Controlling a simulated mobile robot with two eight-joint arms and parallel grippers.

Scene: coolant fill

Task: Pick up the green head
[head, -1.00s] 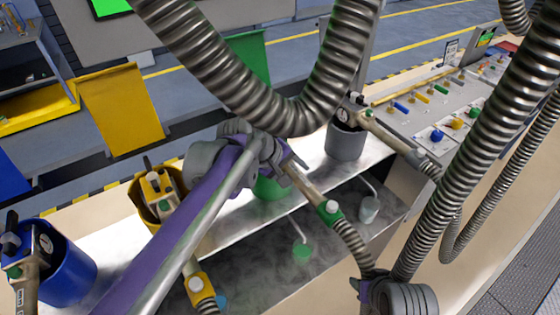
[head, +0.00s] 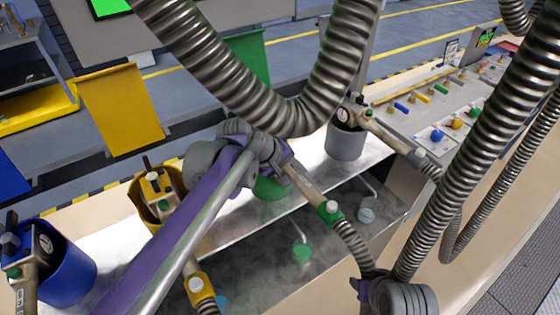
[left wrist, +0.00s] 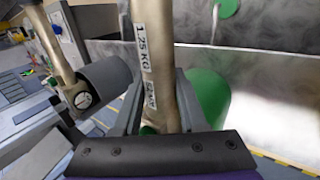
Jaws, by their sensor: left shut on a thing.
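The green head is a tan tube with a green collar (head: 328,211), leading into a ribbed metal hose. My left gripper (head: 284,161) is shut around its tan body, which lies slanted in the head view. In the left wrist view the tan shaft (left wrist: 158,60), labelled 1.25 KG, stands between the two fingers of my left gripper (left wrist: 158,102). The green holder (head: 271,189) is below the gripper, partly hidden, and also shows right of the fingers in the left wrist view (left wrist: 208,95). My right arm's purple end (head: 365,288) is by the hose; its jaws are unclear.
A yellow head stands in a yellow holder (head: 142,205), a blue one in a blue holder (head: 75,275). A grey holder (head: 345,143) holds another head. A misty trough (head: 260,255) has a green cap (head: 302,250). Thick hoses hang overhead (head: 215,70) and right.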

